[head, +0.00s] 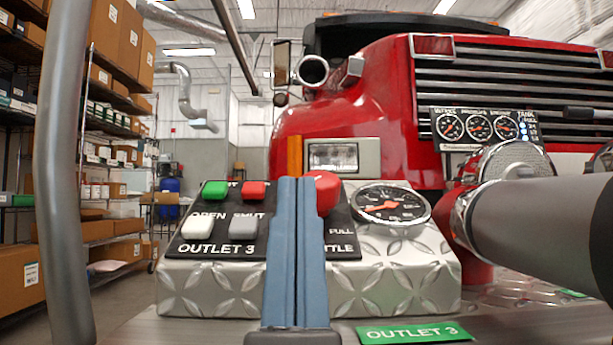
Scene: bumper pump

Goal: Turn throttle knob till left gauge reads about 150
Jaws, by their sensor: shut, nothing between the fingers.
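The red throttle knob (326,192) sits on the black face of the control box, its left side hidden behind my gripper. The label below it is partly covered and ends in "TLE". My gripper (297,180) has blue fingers pressed together, empty, pointing up in front of the box. Whether the fingertips touch the knob I cannot tell. On the truck's front panel, the left gauge (450,127) is the leftmost of three dials. Its reading is too small to make out. A larger gauge (392,203) on the box has a red needle pointing lower left.
The box has a green button (215,190), a red button (254,190), a white button (197,228) and a grey button (243,227). A thick grey pipe (540,215) fills the right side. A grey post (65,170) stands at left.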

